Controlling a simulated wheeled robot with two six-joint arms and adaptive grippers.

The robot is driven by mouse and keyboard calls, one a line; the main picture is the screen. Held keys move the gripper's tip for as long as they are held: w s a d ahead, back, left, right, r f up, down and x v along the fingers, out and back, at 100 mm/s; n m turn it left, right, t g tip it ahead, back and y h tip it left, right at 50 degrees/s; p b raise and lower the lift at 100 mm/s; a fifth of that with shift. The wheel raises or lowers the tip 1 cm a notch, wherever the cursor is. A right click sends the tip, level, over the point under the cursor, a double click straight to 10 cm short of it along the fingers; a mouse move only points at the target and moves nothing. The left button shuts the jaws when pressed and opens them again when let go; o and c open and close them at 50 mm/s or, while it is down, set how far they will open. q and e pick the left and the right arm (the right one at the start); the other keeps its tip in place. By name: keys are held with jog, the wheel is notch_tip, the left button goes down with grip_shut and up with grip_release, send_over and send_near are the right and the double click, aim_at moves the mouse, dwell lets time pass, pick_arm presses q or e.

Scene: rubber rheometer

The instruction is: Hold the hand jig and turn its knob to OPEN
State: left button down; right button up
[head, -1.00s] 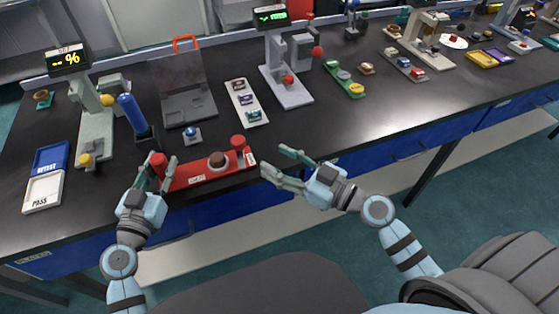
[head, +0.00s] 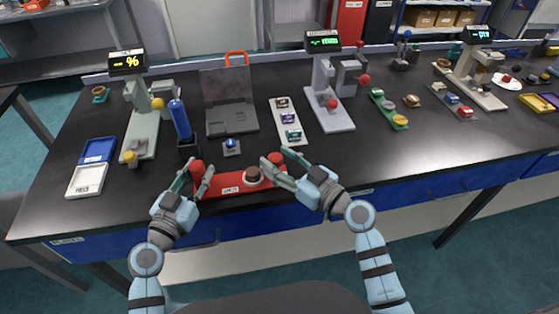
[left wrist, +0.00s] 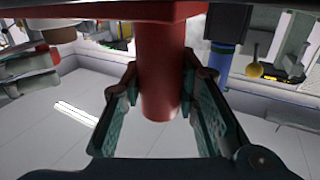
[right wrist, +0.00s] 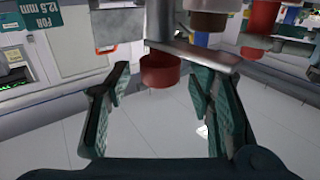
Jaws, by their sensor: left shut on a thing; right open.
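The hand jig is a long red base (head: 224,190) with a white label at the front edge of the bench, a brown round piece (head: 252,174) on its middle, a red post (head: 196,167) at its left end and a red knob (head: 275,158) at its right end. My left gripper (head: 195,180) is shut on the left post, which also stands between its fingers in the left wrist view (left wrist: 160,75). My right gripper (head: 276,170) is open at the right end. In the right wrist view the red knob (right wrist: 160,70) shows between the spread fingers, apparently untouched.
Behind the jig stand a blue-handled tool (head: 180,120), a small blue button (head: 230,145), a clear-lidded case (head: 232,120) and a tray of small samples (head: 283,108). A grey tester (head: 335,118) stands to the right. The bench right of my right gripper is clear.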

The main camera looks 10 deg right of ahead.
grip_shut()
pick_arm(q)
jog(key=shift+d, duration=0.1)
pick_arm(e)
jog(key=shift+d+n+g+y, duration=0.2)
jog(key=shift+n+g+y, duration=0.9)
jog(key=shift+y, duration=0.2)
grip_release()
jog(key=v, duration=1.2)
jog(key=shift+r, duration=0.1)
